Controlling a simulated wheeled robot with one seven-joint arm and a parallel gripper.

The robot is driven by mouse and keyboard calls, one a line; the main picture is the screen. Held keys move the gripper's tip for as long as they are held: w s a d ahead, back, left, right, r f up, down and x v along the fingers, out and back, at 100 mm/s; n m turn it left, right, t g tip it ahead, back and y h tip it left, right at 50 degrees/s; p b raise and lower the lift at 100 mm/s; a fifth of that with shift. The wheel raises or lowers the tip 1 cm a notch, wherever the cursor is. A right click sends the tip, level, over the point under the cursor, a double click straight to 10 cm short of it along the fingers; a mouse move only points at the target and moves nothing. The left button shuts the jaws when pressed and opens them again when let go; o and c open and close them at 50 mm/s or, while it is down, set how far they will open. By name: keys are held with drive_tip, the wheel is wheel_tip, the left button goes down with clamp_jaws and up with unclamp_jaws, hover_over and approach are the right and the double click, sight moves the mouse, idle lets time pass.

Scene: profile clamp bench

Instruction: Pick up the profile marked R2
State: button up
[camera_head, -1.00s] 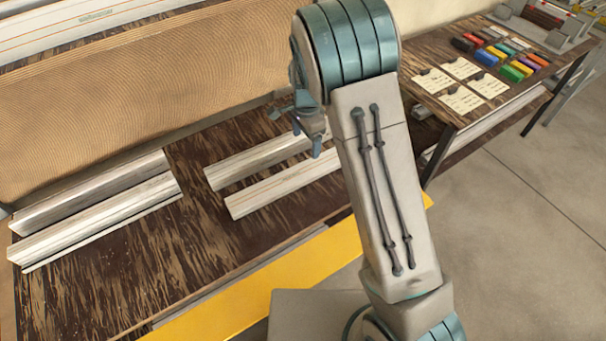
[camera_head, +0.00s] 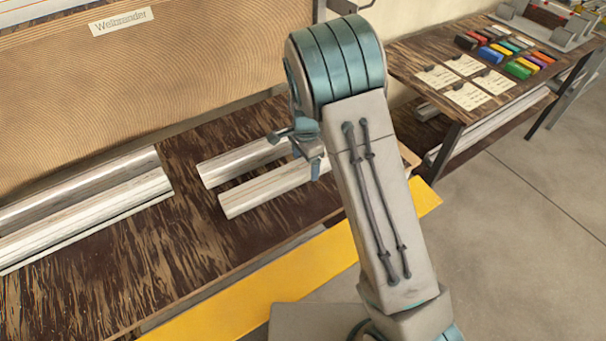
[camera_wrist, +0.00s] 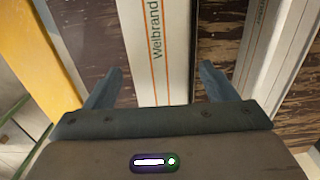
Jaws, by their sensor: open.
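Two pale profiles lie side by side on the dark wood bench under my gripper: a farther one (camera_head: 238,162) and a nearer one (camera_head: 262,190). In the wrist view, the nearer profile (camera_wrist: 168,75) has orange lines and the print "Welbrand…", and passes between my open fingers. The farther profile (camera_wrist: 262,50) lies to its right. My gripper (camera_wrist: 158,84) is open and empty; its height above the profile is hard to judge. In the head view my gripper (camera_head: 308,155) covers part of both profiles. No R2 mark is readable on any profile.
Two more profiles (camera_head: 85,205) lie at the left of the bench (camera_head: 190,245). A yellow strip (camera_head: 270,285) runs along its front. A brown panel labelled "Welbrander" (camera_head: 150,70) stands behind. A side table (camera_head: 410,55) at the right holds cards and coloured blocks.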

drive_tip(key=c, duration=1.5)
